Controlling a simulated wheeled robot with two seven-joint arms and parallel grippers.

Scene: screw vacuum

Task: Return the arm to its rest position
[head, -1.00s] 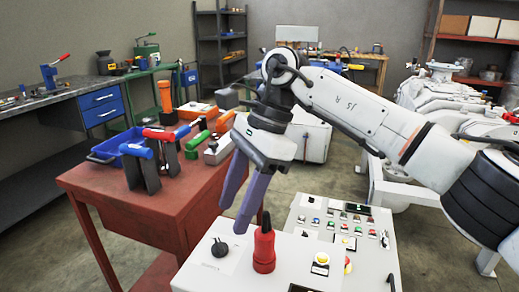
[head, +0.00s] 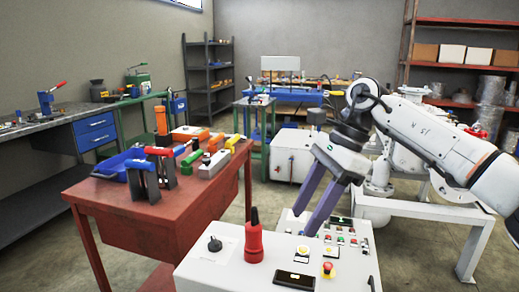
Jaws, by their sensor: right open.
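My right arm comes in from the right in the head view. My right gripper (head: 318,207) has long purple fingers pointing down and left, open and empty. It hangs over the far part of the white control box, right of the red cone-shaped tool (head: 254,243) with a black tip. That tool stands upright on the white control box (head: 205,275), apart from the fingers. My left gripper is not in view.
A red table (head: 110,207) at the left holds a blue tray (head: 118,165) and several hand tools. A button panel (head: 345,235) lies below my right gripper. White machinery on a frame (head: 470,245) stands behind my right arm. Floor shows between table and machinery.

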